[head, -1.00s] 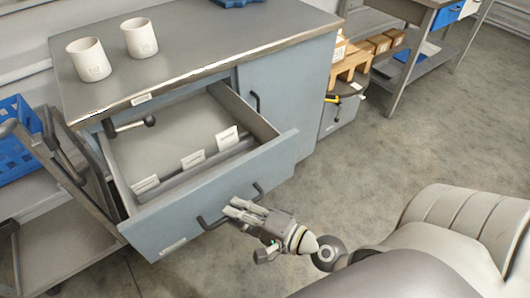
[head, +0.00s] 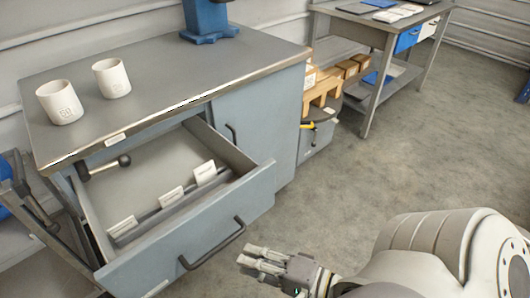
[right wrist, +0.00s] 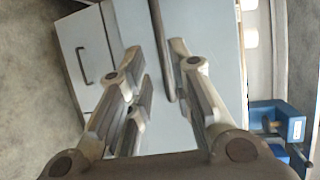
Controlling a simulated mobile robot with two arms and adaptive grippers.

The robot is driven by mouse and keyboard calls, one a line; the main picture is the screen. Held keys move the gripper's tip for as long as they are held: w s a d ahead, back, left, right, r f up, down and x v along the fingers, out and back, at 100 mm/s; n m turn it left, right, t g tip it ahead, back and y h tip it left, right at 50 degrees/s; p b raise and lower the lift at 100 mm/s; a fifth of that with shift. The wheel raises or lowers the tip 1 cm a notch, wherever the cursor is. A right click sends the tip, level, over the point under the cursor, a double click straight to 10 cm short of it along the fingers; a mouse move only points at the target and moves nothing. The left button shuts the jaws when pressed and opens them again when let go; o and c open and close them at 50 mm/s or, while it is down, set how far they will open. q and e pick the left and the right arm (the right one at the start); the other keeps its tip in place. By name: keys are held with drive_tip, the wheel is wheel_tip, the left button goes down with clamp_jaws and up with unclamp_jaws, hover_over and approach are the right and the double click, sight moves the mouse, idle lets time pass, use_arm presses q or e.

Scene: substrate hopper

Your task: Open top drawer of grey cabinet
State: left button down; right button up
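The grey cabinet (head: 252,115) has its top drawer (head: 200,235) pulled well out, with the inside and several white label cards showing. The drawer's dark bar handle (head: 212,245) is on its front. My right gripper (head: 250,257) is just right of the handle in the head view, apart from it and empty. In the right wrist view its fingers (right wrist: 157,52) are spread, with the handle bar (right wrist: 162,50) showing between and beyond them. My left gripper is not in view.
Two white cups (head: 60,102) and a blue vise (head: 207,20) stand on the cabinet top. Right of the cabinet are wooden boxes (head: 322,90) and a workbench (head: 380,35). Floor to the right is clear.

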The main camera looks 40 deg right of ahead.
drive_tip(key=shift+v, duration=1.3)
